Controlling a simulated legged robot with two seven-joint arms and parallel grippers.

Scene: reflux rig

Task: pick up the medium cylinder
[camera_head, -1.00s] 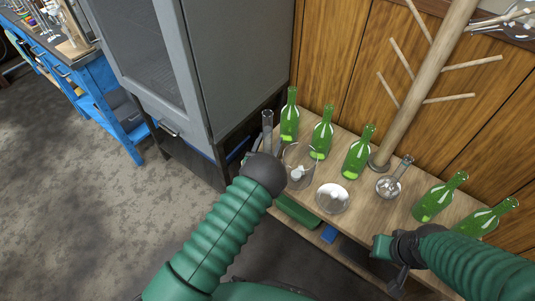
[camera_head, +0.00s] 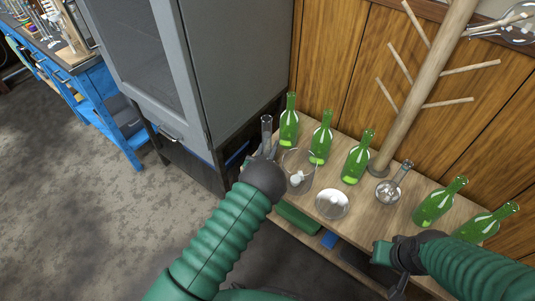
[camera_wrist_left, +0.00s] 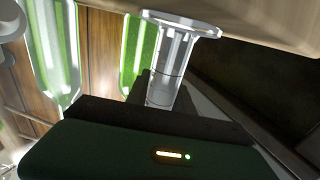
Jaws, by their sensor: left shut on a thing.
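The medium cylinder (camera_head: 266,131) is a clear, slim glass cylinder at the left end of the wooden table. Its upper part shows just beyond my left wrist in the head view. In the left wrist view the cylinder (camera_wrist_left: 172,62) appears upside down, with its wide foot at the top near the table top. My left gripper (camera_wrist_left: 152,100) is shut on the cylinder's body; the dark wrist hides most of the jaws in the head view. Whether the foot touches the table I cannot tell. My right gripper (camera_head: 399,281) hangs at the table's front edge; its jaws are unclear.
A glass beaker (camera_head: 297,172) stands close right of the cylinder, with a white dish (camera_head: 332,201) beside it. Several green bottles, including one close behind (camera_head: 289,122), a round flask (camera_head: 388,190) and a wooden rack (camera_head: 410,110) crowd the table (camera_head: 365,220). A grey cabinet (camera_head: 235,70) stands left.

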